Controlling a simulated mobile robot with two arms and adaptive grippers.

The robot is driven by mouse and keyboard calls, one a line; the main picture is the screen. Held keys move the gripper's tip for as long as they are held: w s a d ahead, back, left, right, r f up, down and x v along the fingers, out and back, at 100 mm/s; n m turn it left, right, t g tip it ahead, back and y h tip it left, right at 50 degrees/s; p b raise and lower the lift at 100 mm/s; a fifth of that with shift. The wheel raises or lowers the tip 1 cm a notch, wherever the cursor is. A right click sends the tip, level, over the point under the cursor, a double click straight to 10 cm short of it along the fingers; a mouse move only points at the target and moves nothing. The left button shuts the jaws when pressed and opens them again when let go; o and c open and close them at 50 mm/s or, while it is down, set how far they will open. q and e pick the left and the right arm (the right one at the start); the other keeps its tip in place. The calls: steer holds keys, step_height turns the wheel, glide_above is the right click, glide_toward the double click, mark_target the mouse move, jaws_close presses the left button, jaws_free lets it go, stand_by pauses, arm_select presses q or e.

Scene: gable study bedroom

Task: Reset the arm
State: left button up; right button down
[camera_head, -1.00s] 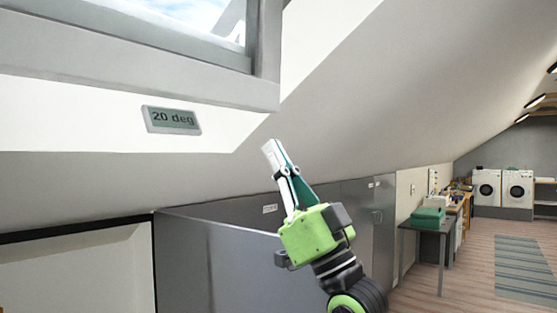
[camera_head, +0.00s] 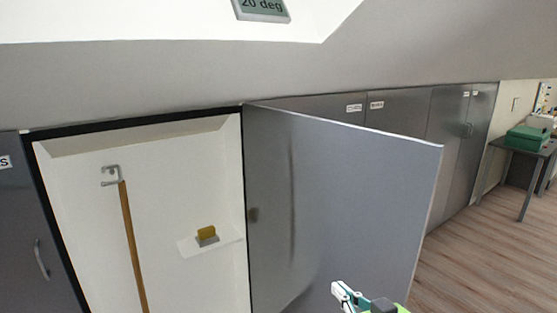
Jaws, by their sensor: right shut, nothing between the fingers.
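My right gripper (camera_head: 348,296) shows at the bottom edge of the head view, right of the middle. It is shut and empty, with white and teal fingers and a bit of its green body showing. It is in front of the lower part of an open grey cabinet door (camera_head: 345,190), and I cannot tell whether it touches the door. The rest of my right arm is below the picture. My left gripper is not in view.
The open cabinet (camera_head: 85,180) holds a wooden pole (camera_head: 132,245) on a hook and a small shelf (camera_head: 190,247) with a yellow-and-grey block (camera_head: 207,236). A table (camera_head: 520,147) with a green box (camera_head: 527,137) stands at right. Wooden floor (camera_head: 480,255) lies clear there.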

steer(key=s+d+f+g+h, duration=0.3)
steer(key=s+f+g, duration=0.2)
steer(key=s+f, duration=0.95)
steer(key=s+d+f+m+g+h, duration=0.1)
steer(key=s+d+f+g, duration=0.15)
steer(key=s+f, duration=0.4)
steer(key=s+d+f+g+h, duration=0.1)
steer(key=s+f+g, duration=0.2)
steer(key=s, duration=0.6)
step_height(320, 180, down, 28)
steer(key=s+g, duration=0.1)
steer(key=s, duration=0.1)
steer(key=s+d+f+g, duration=0.1)
steer(key=s+d+f, duration=0.2)
steer(key=s+f, duration=1.1)
steer(key=shift+s+d, duration=0.2)
steer(key=shift+s, duration=0.95)
